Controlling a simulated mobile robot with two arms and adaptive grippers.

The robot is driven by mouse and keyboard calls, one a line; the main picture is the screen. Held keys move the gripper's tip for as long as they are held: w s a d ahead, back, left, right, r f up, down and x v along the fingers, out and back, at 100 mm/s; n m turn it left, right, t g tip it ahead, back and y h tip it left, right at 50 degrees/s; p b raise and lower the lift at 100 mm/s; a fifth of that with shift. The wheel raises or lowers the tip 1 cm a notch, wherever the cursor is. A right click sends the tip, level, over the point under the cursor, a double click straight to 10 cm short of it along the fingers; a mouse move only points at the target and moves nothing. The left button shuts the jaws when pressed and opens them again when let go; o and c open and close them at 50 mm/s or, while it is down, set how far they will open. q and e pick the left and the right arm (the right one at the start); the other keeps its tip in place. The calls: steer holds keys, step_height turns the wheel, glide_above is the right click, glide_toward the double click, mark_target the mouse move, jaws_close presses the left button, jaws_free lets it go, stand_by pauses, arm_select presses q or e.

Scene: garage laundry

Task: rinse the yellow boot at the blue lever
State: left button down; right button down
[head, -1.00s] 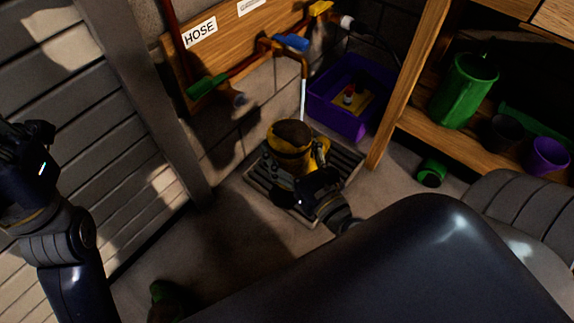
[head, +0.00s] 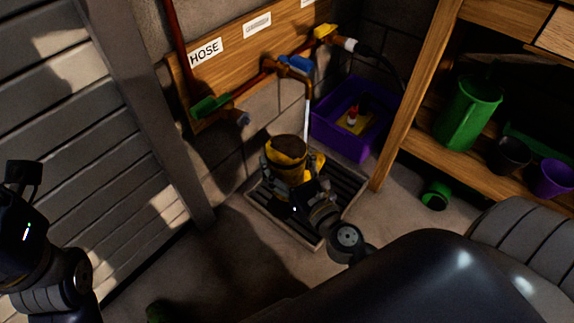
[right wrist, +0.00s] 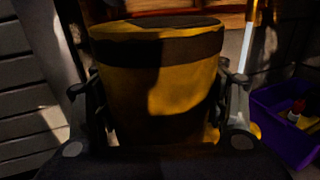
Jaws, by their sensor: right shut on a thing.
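The yellow boot (head: 283,163) with a dark band at its top stands roughly upright, opening up, over the floor grate. My right gripper (head: 290,178) is shut on it from the near side, with a finger on either side in the right wrist view, where the boot (right wrist: 160,90) fills the middle. The blue lever (head: 296,64) is on the copper pipe above. A pale water stream (head: 306,118) falls from the spout just right of the boot's top; its lower end is hidden. Whether the boot's sole touches the grate is hidden. My left gripper (head: 22,178) is far left, its fingers unclear.
The slatted grate (head: 345,190) lies under the boot. A purple bin (head: 340,137) with small items stands behind right. A green lever (head: 210,105) and a yellow lever (head: 325,32) flank the blue one. A wooden shelf (head: 425,150) with a green can (head: 468,112) is right.

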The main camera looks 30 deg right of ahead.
steer(key=w+d+f, duration=0.1)
steer(key=w+d, duration=0.1)
steer(key=w, duration=0.6)
steer(key=shift+w+f, duration=0.3)
steer(key=shift+w, duration=0.1)
steer(key=shift+r, duration=0.1)
